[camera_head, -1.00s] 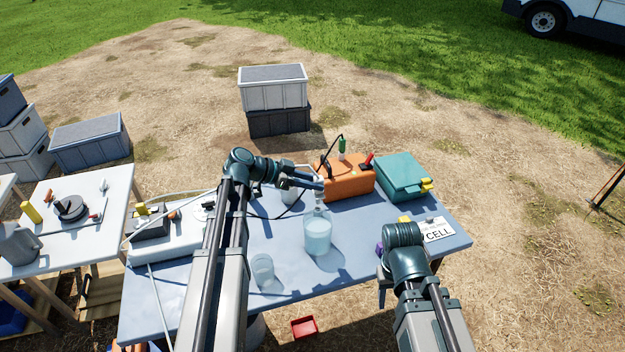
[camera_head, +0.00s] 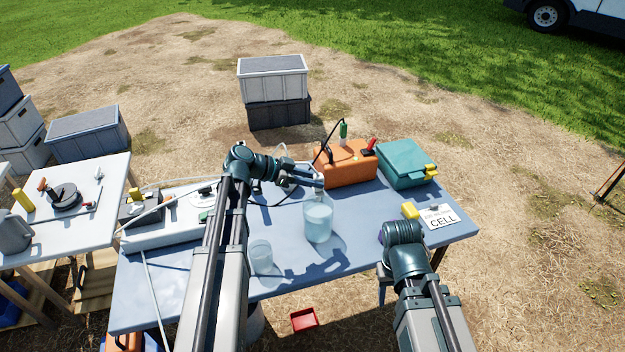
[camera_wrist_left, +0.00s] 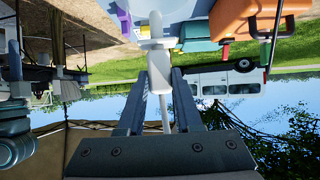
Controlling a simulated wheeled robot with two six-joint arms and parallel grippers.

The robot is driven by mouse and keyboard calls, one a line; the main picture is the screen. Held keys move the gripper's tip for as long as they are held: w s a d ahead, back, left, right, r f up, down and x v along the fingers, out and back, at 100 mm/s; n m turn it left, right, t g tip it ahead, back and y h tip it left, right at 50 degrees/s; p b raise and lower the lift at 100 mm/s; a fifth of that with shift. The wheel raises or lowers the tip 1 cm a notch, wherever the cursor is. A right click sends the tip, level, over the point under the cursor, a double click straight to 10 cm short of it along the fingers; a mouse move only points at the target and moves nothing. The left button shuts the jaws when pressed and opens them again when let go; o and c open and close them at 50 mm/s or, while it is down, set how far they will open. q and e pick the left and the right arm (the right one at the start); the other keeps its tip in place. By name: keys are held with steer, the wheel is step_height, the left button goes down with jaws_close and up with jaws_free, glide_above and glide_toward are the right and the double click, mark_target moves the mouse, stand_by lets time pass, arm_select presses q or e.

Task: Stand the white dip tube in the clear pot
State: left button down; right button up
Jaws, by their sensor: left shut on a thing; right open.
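The clear pot (camera_head: 318,222), a tall see-through vessel with pale blue contents, stands upright on the blue table. My left gripper (camera_head: 318,184) is right above its mouth. In the left wrist view my left gripper (camera_wrist_left: 160,76) is shut on the white dip tube (camera_wrist_left: 156,58), a slim white piece with a wider collar. My fingers and arm hide the tube in the head view, so I cannot tell whether its lower end is inside the pot. My right gripper (camera_head: 382,285) is open at the table's front edge, largely hidden by its own wrist.
A smaller clear cup (camera_head: 261,257) stands left of the pot. An orange case (camera_head: 346,168) and a teal case (camera_head: 403,163) stand behind. A CELL card (camera_head: 440,217) and yellow block (camera_head: 410,211) lie right. The table's front middle is clear.

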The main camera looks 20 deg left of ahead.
mark_target(312, 199)
arm_select(q)
steer(key=shift+f, duration=0.15)
stand_by(0.4)
steer(key=shift+f+b, duration=2.9)
steer(key=shift+b, duration=0.1)
steer(key=shift+f+b, duration=1)
steer(key=c, duration=0.5)
jaws_free()
steer(key=shift+r, duration=0.1)
steer(key=p+v, duration=0.7)
steer(key=v, duration=0.6)
steer(key=shift+s+a, duration=0.15)
steer(key=shift+a, duration=0.1)
